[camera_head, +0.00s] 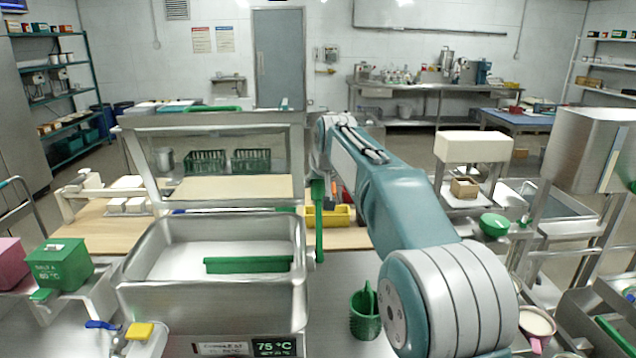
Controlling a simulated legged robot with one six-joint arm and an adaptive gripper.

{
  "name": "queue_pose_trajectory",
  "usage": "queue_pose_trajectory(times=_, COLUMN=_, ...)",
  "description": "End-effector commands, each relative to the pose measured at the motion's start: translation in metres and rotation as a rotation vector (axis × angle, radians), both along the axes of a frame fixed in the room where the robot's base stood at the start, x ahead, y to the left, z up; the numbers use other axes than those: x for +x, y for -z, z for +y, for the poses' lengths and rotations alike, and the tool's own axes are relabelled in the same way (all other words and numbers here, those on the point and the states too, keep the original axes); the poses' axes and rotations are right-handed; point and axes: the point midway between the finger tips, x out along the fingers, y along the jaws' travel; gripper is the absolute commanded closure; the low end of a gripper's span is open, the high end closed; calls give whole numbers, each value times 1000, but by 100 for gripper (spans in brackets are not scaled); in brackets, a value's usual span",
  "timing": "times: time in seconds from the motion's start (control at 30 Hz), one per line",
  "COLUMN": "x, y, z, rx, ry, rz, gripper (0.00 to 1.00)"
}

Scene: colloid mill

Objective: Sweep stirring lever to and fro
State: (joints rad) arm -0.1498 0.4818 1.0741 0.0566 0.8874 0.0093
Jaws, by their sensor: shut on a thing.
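The stirring lever (319,228) is an upright green bar at the right side of a steel vat (150,290). A green paddle bar (248,264) lies across the pale contents inside the vat. My teal and grey arm reaches forward from the lower right. My gripper (318,174) is at the top of the lever, shut on it. The fingers are small and partly hidden by the wrist, so their exact hold is unclear.
A display (274,346) reading 75 °C is on the vat's front. A green box (60,266) stands left, and a green cup (365,314) stands right of the vat. A steel frame (215,127) rises behind it. A yellow bin (342,216) is behind the lever.

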Motion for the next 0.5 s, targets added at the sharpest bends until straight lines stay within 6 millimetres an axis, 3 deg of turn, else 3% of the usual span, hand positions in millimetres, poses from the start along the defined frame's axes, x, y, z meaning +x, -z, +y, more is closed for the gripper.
queue_pose_trajectory(times=0.47, x=3, y=1, z=0, rx=1, ry=1, rz=1, gripper=100)
queue_pose_trajectory(times=0.5, x=3, y=1, z=0, rx=1, ry=1, rz=1, gripper=39)
